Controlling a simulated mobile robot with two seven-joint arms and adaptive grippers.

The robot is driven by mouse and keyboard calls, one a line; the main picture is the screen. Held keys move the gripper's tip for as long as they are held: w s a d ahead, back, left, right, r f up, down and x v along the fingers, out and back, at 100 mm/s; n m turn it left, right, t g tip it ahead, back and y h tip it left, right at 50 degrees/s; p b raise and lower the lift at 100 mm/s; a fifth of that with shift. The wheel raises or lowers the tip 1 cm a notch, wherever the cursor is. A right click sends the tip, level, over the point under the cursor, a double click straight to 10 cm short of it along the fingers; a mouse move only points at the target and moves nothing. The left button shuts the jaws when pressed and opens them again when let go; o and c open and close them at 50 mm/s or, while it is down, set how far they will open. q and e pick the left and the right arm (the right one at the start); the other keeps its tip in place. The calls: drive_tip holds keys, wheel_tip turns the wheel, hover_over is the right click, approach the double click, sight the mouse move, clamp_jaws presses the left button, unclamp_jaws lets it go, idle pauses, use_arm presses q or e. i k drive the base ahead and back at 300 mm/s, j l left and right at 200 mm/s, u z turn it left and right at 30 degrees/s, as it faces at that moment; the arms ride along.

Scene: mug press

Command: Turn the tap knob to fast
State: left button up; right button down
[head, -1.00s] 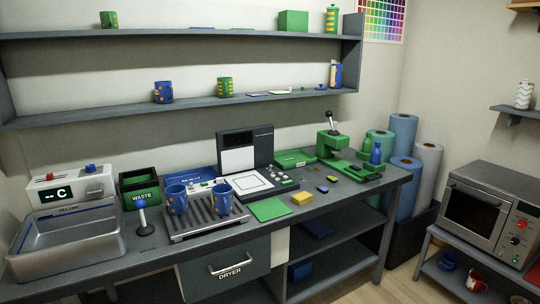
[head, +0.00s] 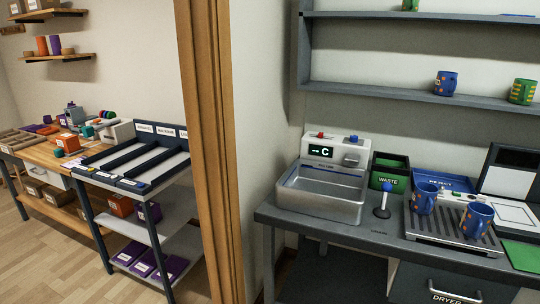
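A steel basin unit (head: 320,205) stands at the left end of the grey bench. Its white control box (head: 337,155) has a dark display (head: 325,151) reading "--C". A red knob (head: 320,135) and a blue knob (head: 353,138) sit on top of the box. A grey spout or handle (head: 351,160) is on the box's right front. I cannot read any marking at the knobs or tell which setting they point to. The basin's floor is only partly visible. Neither of my grippers is in view.
Right of the basin stand a blue-topped lever (head: 388,187), a green waste bin (head: 389,172) and a slatted rack (head: 448,229) with two blue mugs (head: 424,197). A wooden post (head: 205,130) divides off a second workbench (head: 60,150). Floor shows at lower left.

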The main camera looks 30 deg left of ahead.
sight(353, 138)
drive_tip(key=u, duration=0.45)
drive_tip(key=i+l+u, duration=0.1)
drive_tip(key=i, duration=0.35)
drive_tip(key=i+l+u, duration=0.1)
drive_tip(key=i, duration=0.4)
drive_tip(key=z, duration=0.25)
drive_tip(key=k, duration=0.05)
